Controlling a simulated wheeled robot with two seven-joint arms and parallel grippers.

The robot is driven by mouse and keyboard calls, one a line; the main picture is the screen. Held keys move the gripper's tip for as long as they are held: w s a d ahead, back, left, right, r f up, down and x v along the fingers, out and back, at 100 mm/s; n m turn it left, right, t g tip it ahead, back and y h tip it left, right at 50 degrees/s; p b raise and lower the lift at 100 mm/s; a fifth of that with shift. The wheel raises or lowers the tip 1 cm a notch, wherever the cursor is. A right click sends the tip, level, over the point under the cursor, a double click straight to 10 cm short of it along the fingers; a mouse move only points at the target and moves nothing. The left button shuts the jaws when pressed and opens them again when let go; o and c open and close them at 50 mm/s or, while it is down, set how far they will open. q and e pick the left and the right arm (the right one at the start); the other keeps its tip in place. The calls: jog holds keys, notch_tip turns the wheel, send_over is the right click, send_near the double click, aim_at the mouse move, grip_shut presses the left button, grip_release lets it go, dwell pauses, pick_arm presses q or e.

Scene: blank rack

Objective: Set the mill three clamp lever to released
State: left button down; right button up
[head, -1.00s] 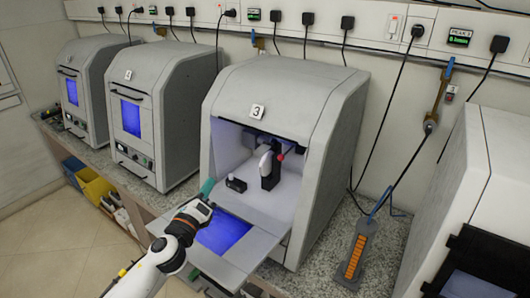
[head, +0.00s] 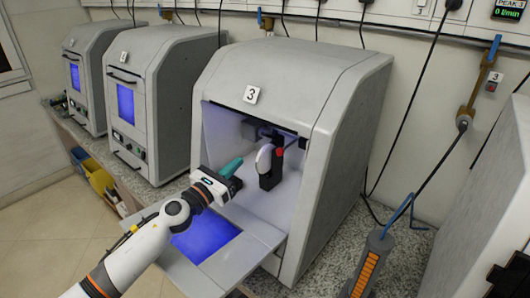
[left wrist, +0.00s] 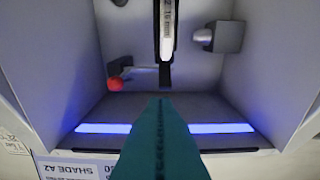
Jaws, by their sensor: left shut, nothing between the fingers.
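Mill three (head: 290,75) stands open with its door folded down (head: 207,238). Inside, a white disc-shaped blank (head: 264,158) sits in a dark holder (head: 270,180). In the left wrist view the red knob (left wrist: 114,84) is at the end of a thin lever (left wrist: 142,68), left of the edge-on blank (left wrist: 167,35). My left gripper (head: 233,166), with teal fingers, is at the chamber opening, short of the blank and knob. Its fingers (left wrist: 160,103) are shut and empty.
The chamber walls stand close on both sides. A grey spindle-like part (left wrist: 203,37) is right of the blank in the wrist view. Two closed mills (head: 160,95) stand to the left.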

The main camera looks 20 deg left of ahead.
pick_arm(q)
jog(key=p, duration=0.2)
send_over(260, 160)
jog(key=shift+s+r, duration=0.15)
jog(key=shift+r, duration=0.4)
jog(key=shift+w+r+p, duration=0.2)
jog(key=shift+r+p, duration=0.35)
jog(key=shift+r, duration=0.8)
jog(key=shift+s, duration=0.15)
